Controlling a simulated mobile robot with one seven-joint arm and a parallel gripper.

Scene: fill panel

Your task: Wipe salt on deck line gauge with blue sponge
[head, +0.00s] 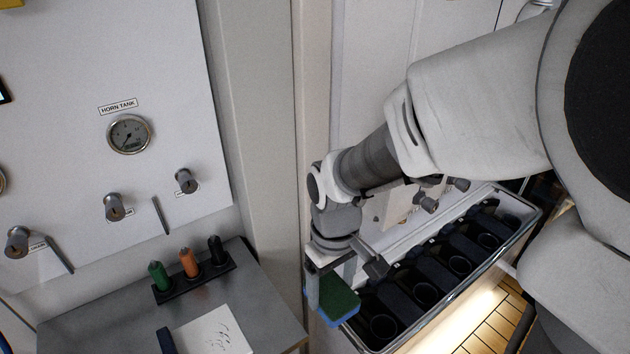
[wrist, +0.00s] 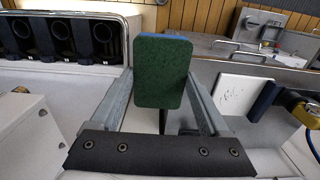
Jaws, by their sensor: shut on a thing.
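The sponge (head: 338,299) is blue with a dark green scouring face. My gripper (head: 335,272) is shut on it, below my wrist and to the right of the steel counter. In the wrist view the green face of the sponge (wrist: 160,72) stands upright between the two fingers of my gripper (wrist: 160,100). A round gauge (head: 129,134) on the white panel is labelled HORN TANK. Only the edge of another round gauge (head: 2,181) shows at the far left. No gauge labelled deck line is readable, and I see no salt.
Key-like knobs (head: 115,207) and levers stick out of the panel. A bin with several black round holders (head: 425,295) stands beneath my arm.

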